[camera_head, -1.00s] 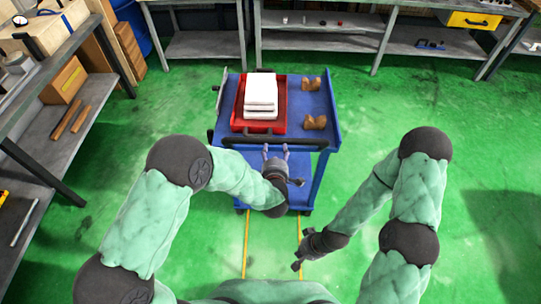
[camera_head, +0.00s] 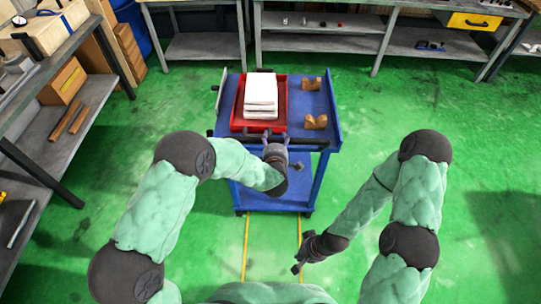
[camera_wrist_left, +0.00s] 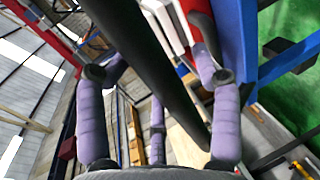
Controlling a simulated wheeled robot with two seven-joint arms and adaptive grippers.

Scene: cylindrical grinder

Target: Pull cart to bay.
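The blue cart (camera_head: 328,110) stands ahead of me, its black handle bar (camera_head: 306,143) along the near edge. The handle also crosses the left wrist view as a dark bar (camera_wrist_left: 150,75). My left gripper (camera_head: 270,138) is at the handle; in the wrist view its purple fingers (camera_wrist_left: 160,110) are spread on either side of the bar, not closed on it. My right gripper (camera_head: 298,264) hangs low, away from the cart; its fingers are too small to judge. Two yellow floor lines (camera_head: 246,240) run from below the cart's near end towards me.
On the cart are a red tray (camera_head: 237,122) with a white stack (camera_head: 260,92) and two brown blocks (camera_head: 315,122). Shelving (camera_head: 60,150) stands at the left and a bench (camera_head: 330,40) at the back. Green floor (camera_head: 420,110) is clear to the right.

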